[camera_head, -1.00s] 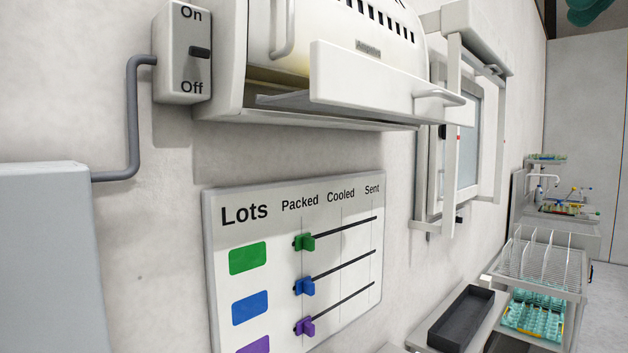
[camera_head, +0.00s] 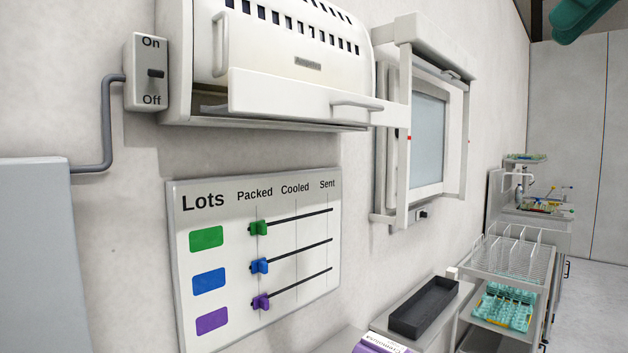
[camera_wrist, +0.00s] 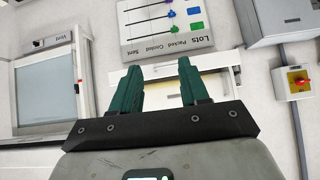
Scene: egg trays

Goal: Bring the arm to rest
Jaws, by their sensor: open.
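My gripper (camera_wrist: 160,68) shows in the wrist view with its two dark green fingers apart and nothing between them. Behind the fingers are a white panel and the wall; I cannot tell how far off they are. The wrist picture is upside down. The gripper cannot be made out for sure in the head view.
A white machine (camera_head: 275,65) with a projecting front flap hangs on the wall. Below is the Lots board (camera_head: 310,285), its three sliders at Packed. A framed window (camera_head: 428,140), black tray (camera_head: 425,308) and wire rack (camera_head: 512,258) stand right. A red-yellow switch (camera_wrist: 298,82) shows in the wrist view.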

